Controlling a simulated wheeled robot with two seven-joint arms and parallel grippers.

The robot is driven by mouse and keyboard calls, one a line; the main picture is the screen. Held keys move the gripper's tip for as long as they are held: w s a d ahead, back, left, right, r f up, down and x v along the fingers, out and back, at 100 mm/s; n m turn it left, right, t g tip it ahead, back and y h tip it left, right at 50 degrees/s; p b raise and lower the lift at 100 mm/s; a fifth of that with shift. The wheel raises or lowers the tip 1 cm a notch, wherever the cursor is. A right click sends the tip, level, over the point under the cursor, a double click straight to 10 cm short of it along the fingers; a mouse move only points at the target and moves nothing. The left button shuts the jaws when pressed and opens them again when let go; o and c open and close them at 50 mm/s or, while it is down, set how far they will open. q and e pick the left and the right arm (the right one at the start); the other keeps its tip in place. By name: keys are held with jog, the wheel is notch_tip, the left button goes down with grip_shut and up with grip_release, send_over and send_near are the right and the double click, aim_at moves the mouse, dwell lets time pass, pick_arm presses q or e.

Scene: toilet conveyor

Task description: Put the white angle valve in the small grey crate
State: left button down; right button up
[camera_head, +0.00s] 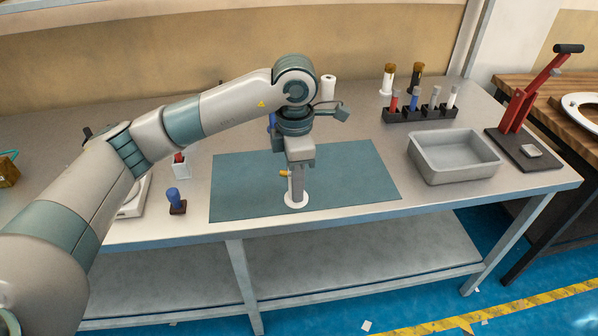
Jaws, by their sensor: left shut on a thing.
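My left gripper (297,180) points down over the front middle of the blue-green mat (350,180). It is shut on what looks like the white angle valve (297,203), upright with a round white base at the bottom and a small brass-coloured part at its left side. The fingers hide much of its body, and I cannot tell whether the base touches the mat. The small grey crate (453,173) stands on the bench to the right of the mat. It looks empty. My right gripper is not in view.
A dark rack (420,114) with several coloured pieces stands behind the crate, with two brown-topped pieces behind it. A red-handled press (520,110) stands at the right. A blue-topped piece (174,197) is left of the mat. The mat's right part is clear.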

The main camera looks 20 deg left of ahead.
pick_arm(q)
jog(key=shift+s+a+f+m, duration=0.15)
jog(key=shift+s+f+m, duration=0.35)
jog(key=shift+f+m, duration=0.3)
jog(key=s+a+f+m, duration=0.2)
jog(key=s+f+m, duration=0.5)
jog(key=m, duration=0.4)
jog(key=s+a+f+m, duration=0.1)
jog(key=s+f+m, duration=0.6)
jog(key=f+m, duration=0.2)
jog(key=shift+a+f+m, duration=0.3)
jog(key=shift+a+m, duration=0.05)
jog(key=shift+m, duration=0.75)
jog(key=shift+s, duration=0.1)
